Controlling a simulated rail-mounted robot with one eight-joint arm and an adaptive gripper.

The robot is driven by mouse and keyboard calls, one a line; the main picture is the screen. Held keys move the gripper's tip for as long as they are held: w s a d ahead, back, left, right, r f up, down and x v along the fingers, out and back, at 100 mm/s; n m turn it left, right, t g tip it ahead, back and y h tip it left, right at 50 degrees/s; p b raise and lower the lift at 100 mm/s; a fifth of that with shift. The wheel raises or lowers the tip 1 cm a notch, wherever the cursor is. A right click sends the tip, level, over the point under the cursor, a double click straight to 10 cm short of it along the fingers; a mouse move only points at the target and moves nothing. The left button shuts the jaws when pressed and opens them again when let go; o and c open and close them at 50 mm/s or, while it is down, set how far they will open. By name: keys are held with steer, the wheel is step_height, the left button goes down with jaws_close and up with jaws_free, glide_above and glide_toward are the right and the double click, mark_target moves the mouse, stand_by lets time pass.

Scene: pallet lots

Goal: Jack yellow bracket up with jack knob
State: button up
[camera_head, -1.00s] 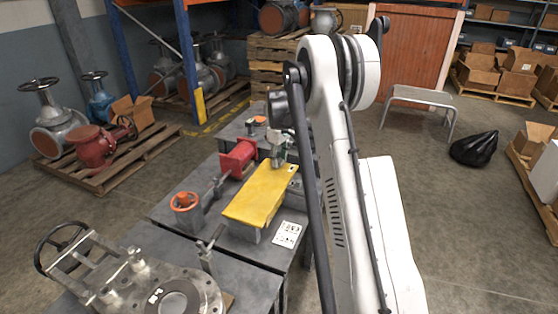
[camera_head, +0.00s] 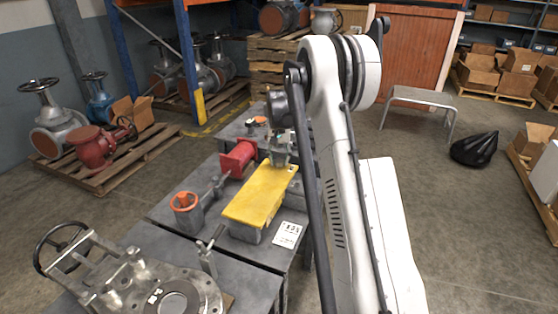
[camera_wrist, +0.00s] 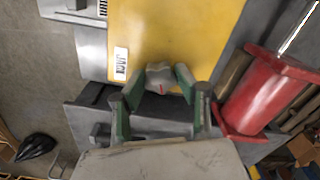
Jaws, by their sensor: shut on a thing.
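The yellow bracket (camera_head: 257,195) is a flat plate lying on a grey block on the workbench in the head view. It also fills the top middle of the wrist view (camera_wrist: 175,38). The grey jack knob (camera_wrist: 160,76) sits at the bracket's near edge in the wrist view, with a small red mark on it. My gripper (camera_wrist: 158,86) has its green-lined fingers shut on the knob from both sides. In the head view my gripper (camera_head: 280,158) is at the far end of the bracket, where the knob is largely hidden.
A red flanged spool (camera_head: 238,158) stands left of the bracket and close to my gripper in the wrist view (camera_wrist: 262,92). An orange-rimmed cup (camera_head: 185,203) and a white printed card (camera_head: 287,235) are on the bench. A large valve (camera_head: 135,285) fills the near bench.

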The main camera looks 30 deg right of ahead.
steer(key=m, duration=0.4)
steer(key=shift+m, duration=0.3)
steer(key=m, duration=0.3)
steer(key=shift+m, duration=0.3)
steer(key=m, duration=0.4)
steer(key=shift+m, duration=0.3)
steer(key=m, duration=0.3)
steer(key=shift+m, duration=0.3)
steer(key=m, duration=1.2)
steer(key=shift+m, duration=1.7)
